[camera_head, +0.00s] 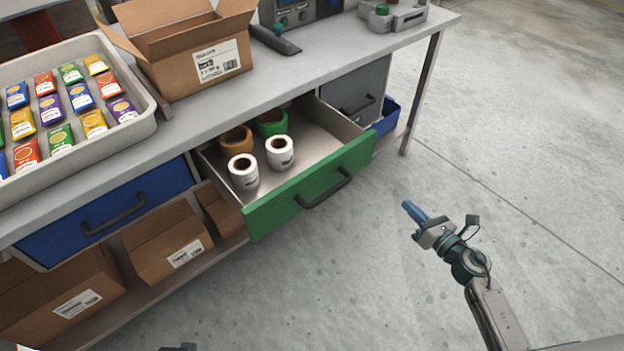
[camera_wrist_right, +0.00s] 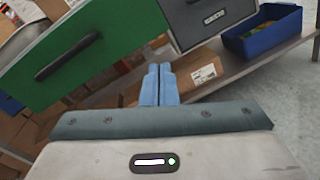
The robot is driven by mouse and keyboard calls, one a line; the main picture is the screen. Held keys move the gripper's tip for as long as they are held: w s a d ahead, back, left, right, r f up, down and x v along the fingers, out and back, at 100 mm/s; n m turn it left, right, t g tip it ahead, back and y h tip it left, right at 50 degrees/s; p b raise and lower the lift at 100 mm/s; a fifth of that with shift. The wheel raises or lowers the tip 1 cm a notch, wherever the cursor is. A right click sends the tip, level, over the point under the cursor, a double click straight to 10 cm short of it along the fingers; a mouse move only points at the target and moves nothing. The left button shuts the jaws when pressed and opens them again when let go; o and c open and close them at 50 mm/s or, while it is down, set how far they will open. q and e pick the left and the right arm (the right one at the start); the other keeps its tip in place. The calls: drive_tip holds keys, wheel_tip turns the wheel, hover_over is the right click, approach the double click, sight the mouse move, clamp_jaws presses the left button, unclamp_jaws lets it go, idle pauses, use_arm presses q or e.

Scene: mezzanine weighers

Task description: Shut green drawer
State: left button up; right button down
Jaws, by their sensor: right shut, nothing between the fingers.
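The green drawer (camera_head: 310,188) stands pulled out from under the workbench, with a black bar handle (camera_head: 324,188) on its front. Inside it are two white rolls and a brown and a green roll. The drawer front also shows in the right wrist view (camera_wrist_right: 85,50), at the upper left. My right gripper (camera_head: 408,207) is shut and empty, out in front and to the right of the drawer, apart from it. Its blue fingers (camera_wrist_right: 158,84) are together in the right wrist view. A small dark part at the bottom edge of the head view may be my left arm; its fingers do not show.
A blue drawer (camera_head: 110,212) left of the green one and a grey drawer (camera_head: 357,90) right of it are closed. Cardboard boxes (camera_head: 165,245) sit on the lower shelf, with a blue bin (camera_head: 387,118) at its right end. The floor (camera_head: 520,170) to the right is clear.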

drive_tip(key=a+r+n+g+y+b, duration=0.1)
drive_tip(key=a+r+n+y, duration=0.1)
drive_tip(key=a+r+n, duration=0.3)
drive_tip(key=n+p, duration=0.1)
drive_tip(key=p, duration=0.2)
approach(354, 162)
drive_tip(key=x, duration=0.5)
drive_tip(key=shift+w, duration=0.25)
use_arm(q)
drive_tip(key=s+f, duration=0.3)
drive_tip(key=f, duration=0.4)
drive_tip(key=shift+s+a, duration=0.2)
drive_tip(key=shift+s, duration=0.05)
use_arm(e)
drive_tip(key=shift+w+a+f, duration=0.2)
drive_tip(key=shift+w+a, duration=0.25)
drive_tip(key=shift+w, duration=0.1)
